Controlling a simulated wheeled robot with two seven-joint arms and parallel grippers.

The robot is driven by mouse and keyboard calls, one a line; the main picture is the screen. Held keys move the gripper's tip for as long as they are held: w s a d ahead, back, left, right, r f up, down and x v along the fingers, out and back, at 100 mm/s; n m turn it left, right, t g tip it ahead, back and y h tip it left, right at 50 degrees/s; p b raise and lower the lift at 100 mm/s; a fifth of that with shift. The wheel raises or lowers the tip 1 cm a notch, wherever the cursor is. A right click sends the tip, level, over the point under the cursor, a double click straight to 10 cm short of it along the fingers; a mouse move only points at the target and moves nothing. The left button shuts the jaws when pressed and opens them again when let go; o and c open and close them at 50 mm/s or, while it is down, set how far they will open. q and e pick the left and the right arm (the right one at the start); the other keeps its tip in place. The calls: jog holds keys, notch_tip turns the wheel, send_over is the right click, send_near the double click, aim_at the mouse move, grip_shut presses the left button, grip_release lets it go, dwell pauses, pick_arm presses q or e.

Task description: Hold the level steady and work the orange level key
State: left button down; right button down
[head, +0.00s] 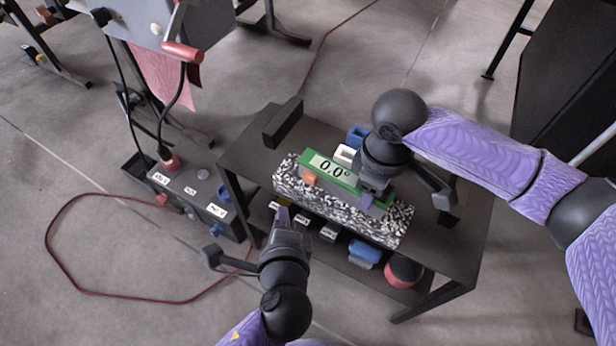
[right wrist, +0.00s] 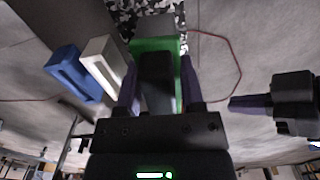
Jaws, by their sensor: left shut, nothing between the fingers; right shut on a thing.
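The green level (head: 335,171) lies on a black-and-white speckled block (head: 300,196) on the dark table; its display reads 0.0°. The orange level key (head: 309,178) is on the level's near side, towards its left end. My right gripper (head: 370,197) is shut on the level right of the display. The right wrist view shows the green body (right wrist: 146,46) between its fingers. My left gripper (head: 283,214) is shut and empty, below the key in the picture, in front of the block's near face. It also shows in the right wrist view (right wrist: 235,103), apart from the level.
Behind the level lie a white block (head: 344,154) and a blue block (head: 357,134). A lower shelf holds a blue item (head: 364,253) and a red-and-black round thing (head: 403,271). A dark box with sockets (head: 195,196) and a red cable (head: 48,240) are on the left floor.

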jog(key=shift+c, duration=0.6)
grip_release()
jog(key=shift+r, duration=0.1)
